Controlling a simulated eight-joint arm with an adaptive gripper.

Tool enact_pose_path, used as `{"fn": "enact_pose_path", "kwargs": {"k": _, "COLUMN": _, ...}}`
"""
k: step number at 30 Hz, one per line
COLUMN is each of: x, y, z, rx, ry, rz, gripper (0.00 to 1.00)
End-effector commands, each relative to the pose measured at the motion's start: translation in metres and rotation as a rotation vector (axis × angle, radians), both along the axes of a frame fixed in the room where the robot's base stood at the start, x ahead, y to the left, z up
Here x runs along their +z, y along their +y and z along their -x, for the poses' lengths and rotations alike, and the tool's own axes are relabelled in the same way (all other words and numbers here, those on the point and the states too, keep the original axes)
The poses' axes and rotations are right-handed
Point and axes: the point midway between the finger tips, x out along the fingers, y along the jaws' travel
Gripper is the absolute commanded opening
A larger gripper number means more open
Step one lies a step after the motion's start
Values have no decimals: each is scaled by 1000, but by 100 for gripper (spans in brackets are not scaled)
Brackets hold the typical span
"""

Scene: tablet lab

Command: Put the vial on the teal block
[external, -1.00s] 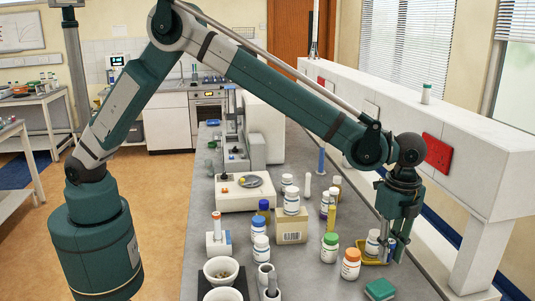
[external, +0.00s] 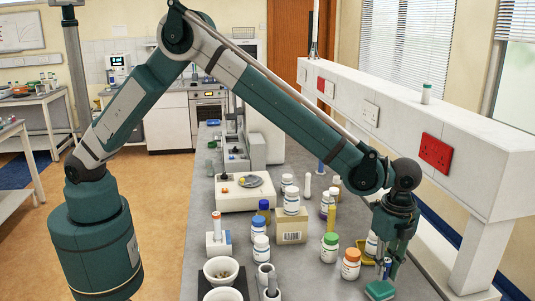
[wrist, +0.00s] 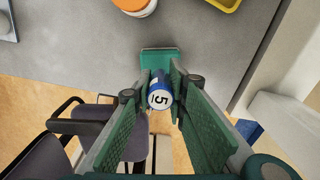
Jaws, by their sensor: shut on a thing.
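My gripper (wrist: 160,92) is shut on the vial (wrist: 159,97), a small cylinder with a blue band and a white end marked with dark characters. The vial sits between the fingers in the wrist view and shows at the fingertips in the external view (external: 387,267). The teal block (external: 380,290) lies near the front right edge of the grey bench. It also shows just beyond the fingertips in the wrist view (wrist: 160,60). The vial is upright, close above the block; I cannot tell whether they touch.
A bottle with an orange cap (external: 350,264) and one with a green cap (external: 329,248) stand left of my gripper. A yellow tray (wrist: 224,3) lies behind it, partly hidden by the gripper in the external view. Chairs (wrist: 95,130) show below the bench edge.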

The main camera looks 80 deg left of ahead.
Motion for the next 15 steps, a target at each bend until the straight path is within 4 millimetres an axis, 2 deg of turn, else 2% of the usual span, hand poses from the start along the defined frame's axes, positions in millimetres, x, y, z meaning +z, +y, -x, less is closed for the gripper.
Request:
{"fn": "enact_pose_path", "kwargs": {"k": 7, "x": -25, "y": 0, "z": 0, "rx": 0, "ry": 0, "rz": 0, "gripper": 6}}
{"fn": "enact_pose_path", "kwargs": {"k": 15, "x": -30, "y": 0, "z": 0, "rx": 0, "ry": 0, "rz": 0, "gripper": 6}}
